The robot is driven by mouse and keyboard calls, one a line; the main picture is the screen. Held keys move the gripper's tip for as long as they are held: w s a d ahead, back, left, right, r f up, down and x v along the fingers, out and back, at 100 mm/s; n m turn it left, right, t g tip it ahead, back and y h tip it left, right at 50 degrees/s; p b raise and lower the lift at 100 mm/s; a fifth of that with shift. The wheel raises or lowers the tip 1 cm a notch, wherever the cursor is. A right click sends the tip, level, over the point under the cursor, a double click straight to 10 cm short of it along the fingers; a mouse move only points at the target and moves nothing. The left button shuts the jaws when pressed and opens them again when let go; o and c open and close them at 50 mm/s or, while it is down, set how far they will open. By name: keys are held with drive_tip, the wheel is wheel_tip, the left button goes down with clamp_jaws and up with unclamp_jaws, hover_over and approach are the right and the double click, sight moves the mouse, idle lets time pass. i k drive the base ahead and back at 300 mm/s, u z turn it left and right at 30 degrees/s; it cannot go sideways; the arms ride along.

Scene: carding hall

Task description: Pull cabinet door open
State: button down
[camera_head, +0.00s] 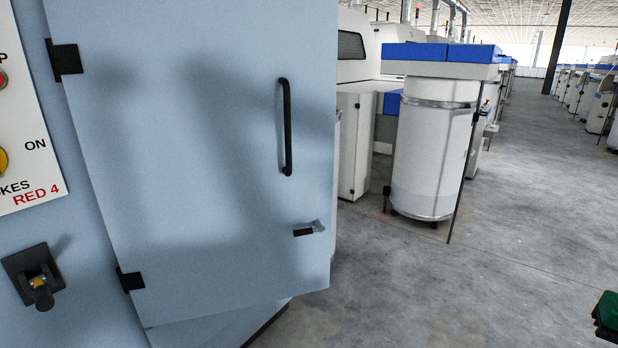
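The light-blue cabinet door (190,130) fills the left and middle of the head view. Black hinges (66,60) sit along its left side, with another lower hinge (130,281). A black vertical bar handle (287,128) is near its right edge. Below the handle is a small latch (309,229) with a dark end and a grey end, lying roughly level. My gripper cannot be made out in this view, and nothing is seen touching the handle.
A control panel (22,120) and a black clamp-like fitting (36,277) are left of the door. A white cylindrical can (430,155) stands under a blue-topped machine behind. Grey floor (480,270) is open on the right. A green-and-black object (607,318) is cut off at the right edge.

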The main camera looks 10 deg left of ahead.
sight(205, 129)
drive_tip(key=u, duration=0.2)
drive_tip(key=i, duration=1.4)
drive_tip(key=z, duration=0.5)
